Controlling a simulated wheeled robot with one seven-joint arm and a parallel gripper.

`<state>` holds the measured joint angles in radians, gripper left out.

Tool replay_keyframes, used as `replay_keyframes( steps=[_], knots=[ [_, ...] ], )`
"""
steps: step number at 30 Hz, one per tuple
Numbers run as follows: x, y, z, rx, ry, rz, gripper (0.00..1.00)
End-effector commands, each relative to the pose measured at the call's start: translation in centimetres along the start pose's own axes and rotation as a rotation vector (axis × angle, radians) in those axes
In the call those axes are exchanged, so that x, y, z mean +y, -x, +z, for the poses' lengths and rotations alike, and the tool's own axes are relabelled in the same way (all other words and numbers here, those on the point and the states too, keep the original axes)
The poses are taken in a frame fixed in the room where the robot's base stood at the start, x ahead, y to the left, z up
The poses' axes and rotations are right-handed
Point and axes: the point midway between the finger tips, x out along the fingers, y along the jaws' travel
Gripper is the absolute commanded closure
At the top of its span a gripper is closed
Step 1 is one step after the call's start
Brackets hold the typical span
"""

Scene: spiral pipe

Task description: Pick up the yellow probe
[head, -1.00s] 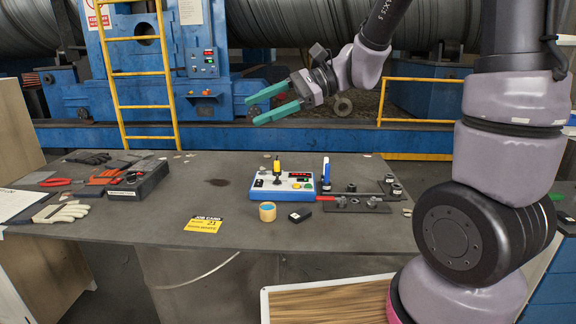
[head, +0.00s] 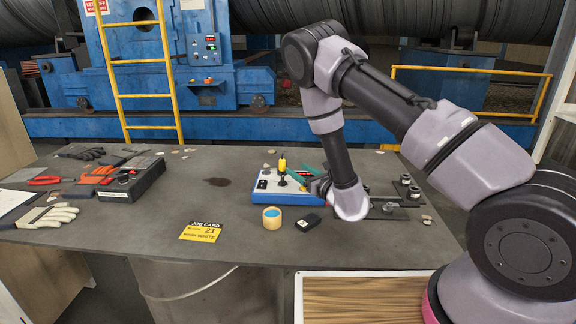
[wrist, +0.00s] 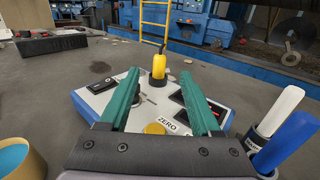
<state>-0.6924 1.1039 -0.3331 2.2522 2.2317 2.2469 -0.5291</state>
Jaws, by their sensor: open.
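The yellow probe (head: 282,163) stands upright on the blue-and-white control box (head: 263,192) on the table. In the wrist view the probe (wrist: 159,64) has a black tip and a dark base, and stands just beyond my fingertips, between their lines. My gripper (head: 298,174) has two green fingers and is low over the box, to the right of the probe, partly hidden by my arm. In the wrist view my gripper (wrist: 163,78) is open and empty, its fingers apart over the box (wrist: 150,112).
White and blue pens (wrist: 283,125) stand in a dark holder close to the right finger. A black tray (head: 133,183) and gloves (head: 45,217) are at left.

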Motion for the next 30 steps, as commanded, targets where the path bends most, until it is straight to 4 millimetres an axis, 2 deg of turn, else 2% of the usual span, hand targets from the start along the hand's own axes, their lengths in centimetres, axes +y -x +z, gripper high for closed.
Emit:
replay_keyframes(
  steps=[9, 17, 24, 30],
  knots=[
    [-0.1, -4.3, -0.1, -0.004, 0.004, -0.005, 0.35],
    [0.0, -6.5, -0.2, -0.002, 0.003, -0.005, 0.35],
    [0.1, -10.0, -0.3, -0.002, 0.003, -0.004, 0.35],
    [0.0, -10.7, -0.3, 0.000, 0.002, -0.006, 0.35]
  ],
)
